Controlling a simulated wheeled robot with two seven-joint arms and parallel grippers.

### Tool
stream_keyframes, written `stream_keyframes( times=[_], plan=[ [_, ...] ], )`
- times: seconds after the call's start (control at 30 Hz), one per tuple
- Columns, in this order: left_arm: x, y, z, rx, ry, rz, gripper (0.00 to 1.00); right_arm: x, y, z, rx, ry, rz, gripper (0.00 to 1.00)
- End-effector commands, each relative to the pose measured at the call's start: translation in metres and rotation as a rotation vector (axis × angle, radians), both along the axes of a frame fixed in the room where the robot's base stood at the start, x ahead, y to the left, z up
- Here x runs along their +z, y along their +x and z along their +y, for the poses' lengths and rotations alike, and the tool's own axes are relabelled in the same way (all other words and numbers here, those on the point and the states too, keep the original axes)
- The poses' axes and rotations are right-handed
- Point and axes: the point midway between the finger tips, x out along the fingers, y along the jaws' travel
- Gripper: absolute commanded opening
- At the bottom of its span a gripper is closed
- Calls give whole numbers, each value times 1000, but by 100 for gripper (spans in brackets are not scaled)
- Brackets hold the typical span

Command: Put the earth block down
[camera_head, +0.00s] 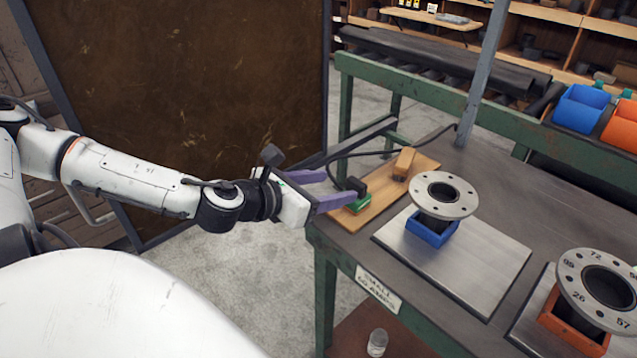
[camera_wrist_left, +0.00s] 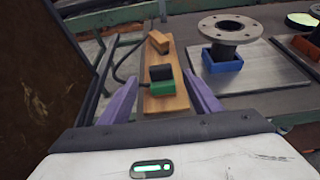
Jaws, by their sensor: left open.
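A small green block with a black top (camera_head: 357,200), which looks like the earth block, rests on a wooden board (camera_head: 385,207) at the table's left end. A brown block (camera_head: 404,163) sits farther back on the same board. My left gripper (camera_head: 340,187) has its two purple fingers spread. In the left wrist view, the green-and-black block (camera_wrist_left: 161,84) lies ahead between the fingers, with a visible gap on each side. The near fingertip partly overlaps the block in the head view. My right gripper is not in view.
A flanged pipe (camera_head: 445,190) stands in a blue holder on a metal plate (camera_head: 490,262) right of the board. A second flanged pipe (camera_head: 600,280) stands in an orange holder. A black cable (camera_head: 365,154) runs behind the board. A post (camera_head: 484,70) rises at the back.

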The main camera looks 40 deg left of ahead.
Motion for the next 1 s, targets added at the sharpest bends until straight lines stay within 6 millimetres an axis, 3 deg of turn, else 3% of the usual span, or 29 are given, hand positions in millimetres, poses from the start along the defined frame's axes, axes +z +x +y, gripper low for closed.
stream_keyframes(
  times=[0.3, 0.8, 1.0],
  plan=[
    [10, -25, 2, -1, 4, 3, 58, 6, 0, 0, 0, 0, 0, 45],
    [11, -29, 1, 5, -12, 1, 58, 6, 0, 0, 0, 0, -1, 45],
    [-3, -34, -6, 154, -251, 0, 58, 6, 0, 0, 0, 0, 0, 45]
  ],
)
